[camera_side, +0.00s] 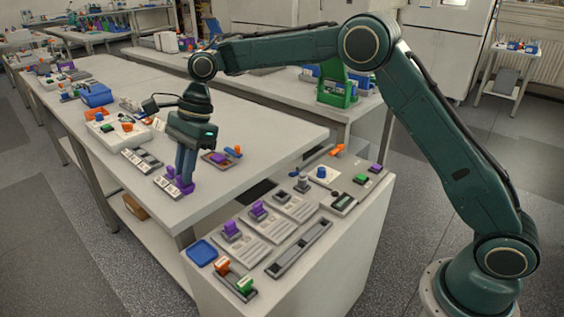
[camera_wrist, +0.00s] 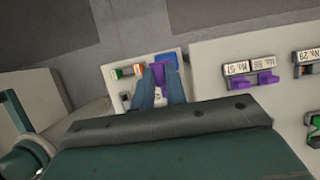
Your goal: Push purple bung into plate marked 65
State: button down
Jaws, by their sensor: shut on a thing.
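My gripper (camera_side: 184,180) points down at the near end of the long table in the side view. Its fingers (camera_wrist: 163,92) are shut on a purple bung (camera_wrist: 157,74) in the wrist view. In the side view, purple pieces (camera_side: 170,173) show at the fingertips, over or beside a grey plate (camera_side: 166,190); which is the held one is unclear. In the wrist view, a plate labelled 67 (camera_wrist: 237,69) and one whose label seems to read 66 (camera_wrist: 265,62) have purple pieces in front. No label 65 is legible. Contact under the held bung is hidden.
The separate white bench holds several grey plates (camera_side: 272,227) with purple pieces (camera_side: 231,229), a blue tray (camera_side: 202,252), and orange (camera_side: 222,266) and green (camera_side: 244,284) blocks.

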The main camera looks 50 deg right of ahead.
jog(key=d+f, duration=0.4)
jog(key=d, duration=0.5)
jog(key=s+d+f, duration=0.1)
jog(key=d+f, duration=0.2)
jog(key=d, duration=0.7)
jog(key=d+f, duration=0.4)
jog(key=d, duration=0.5)
jog(key=shift+s+d+f, duration=0.15)
jog(key=shift+d+f, duration=0.2)
jog(key=shift+f, duration=0.15)
jog(key=shift+f, duration=3.25)
jog(key=shift+f, duration=0.25)
jog(key=c, duration=1.3)
grip_release()
jog(key=shift+c, duration=0.2)
jog(key=shift+r, duration=0.1)
jog(key=v, duration=1.3)
jog(key=shift+d+r, duration=0.2)
jog(key=shift+r, duration=0.05)
